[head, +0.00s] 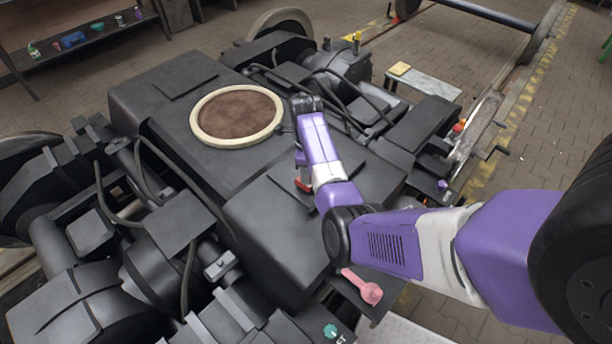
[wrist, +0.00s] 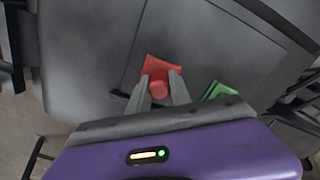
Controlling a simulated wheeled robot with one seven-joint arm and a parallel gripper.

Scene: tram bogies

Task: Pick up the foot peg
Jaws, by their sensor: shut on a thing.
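A red piece (wrist: 160,68) with a flat, squarish part and a rounded end sits between my fingertips in the wrist view. I take it for the foot peg, though its shape is only partly visible. My gripper (wrist: 158,90) is shut on it, close above the dark grey bogie housing (wrist: 95,55). In the head view a bit of red (head: 303,185) shows beside my forearm, and the arm hides most of the gripper. I cannot tell whether the piece still touches the housing.
A green item (wrist: 218,91) lies right of my fingers in the wrist view. In the head view a pink tool-like part (head: 364,288) lies on the bogie's near edge. A round brown-topped ring (head: 237,115) rises behind my arm. Cables and motors crowd both sides.

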